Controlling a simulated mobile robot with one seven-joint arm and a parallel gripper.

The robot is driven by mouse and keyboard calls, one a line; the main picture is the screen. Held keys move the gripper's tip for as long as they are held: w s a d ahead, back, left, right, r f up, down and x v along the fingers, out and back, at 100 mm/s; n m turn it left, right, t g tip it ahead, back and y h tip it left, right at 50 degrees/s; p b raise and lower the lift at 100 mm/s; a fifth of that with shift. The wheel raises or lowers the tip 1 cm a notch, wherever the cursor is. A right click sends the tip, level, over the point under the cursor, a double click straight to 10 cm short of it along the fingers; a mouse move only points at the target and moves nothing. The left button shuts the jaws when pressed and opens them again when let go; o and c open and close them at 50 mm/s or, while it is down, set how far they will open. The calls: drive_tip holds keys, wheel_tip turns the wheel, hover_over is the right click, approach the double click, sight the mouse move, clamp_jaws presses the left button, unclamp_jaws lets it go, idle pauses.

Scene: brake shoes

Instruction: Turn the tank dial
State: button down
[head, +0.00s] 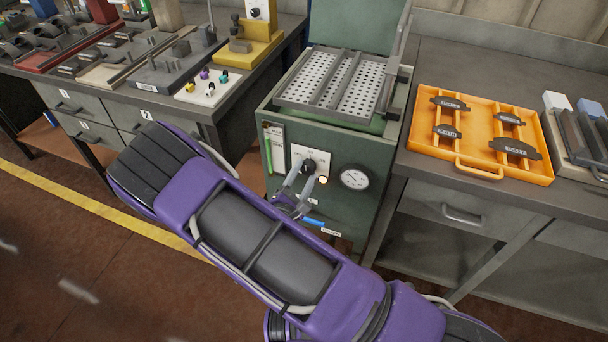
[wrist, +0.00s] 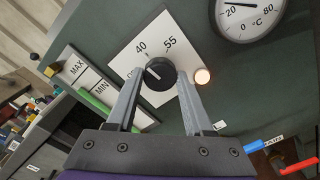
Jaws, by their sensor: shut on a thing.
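The black round tank dial (head: 308,166) sits on a white plate (head: 324,158) on the front of the green tank (head: 345,218). In the wrist view the dial (wrist: 159,77) has a light mark pointing to the upper left. The plate reads 40 and 55, and a third label at the left is partly hidden by a finger. My gripper (head: 301,178) is shut on the dial, with one grey finger on each side of it, as the wrist view also shows (wrist: 160,84).
A lit lamp (wrist: 202,76) is close beside the right finger. A temperature gauge (head: 355,178) is right of the dial, and a MAX/MIN level strip (wrist: 90,88) is left. A perforated basket (head: 340,84) sits on top. An orange tray (head: 478,130) stands on the right bench.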

drive_tip(key=shift+m, duration=0.6)
drive_tip(key=shift+c, duration=1.4)
unclamp_jaws()
drive_tip(key=v, duration=1.7)
drive_tip(key=shift+s, duration=0.2)
drive_tip(key=shift+a, duration=0.1)
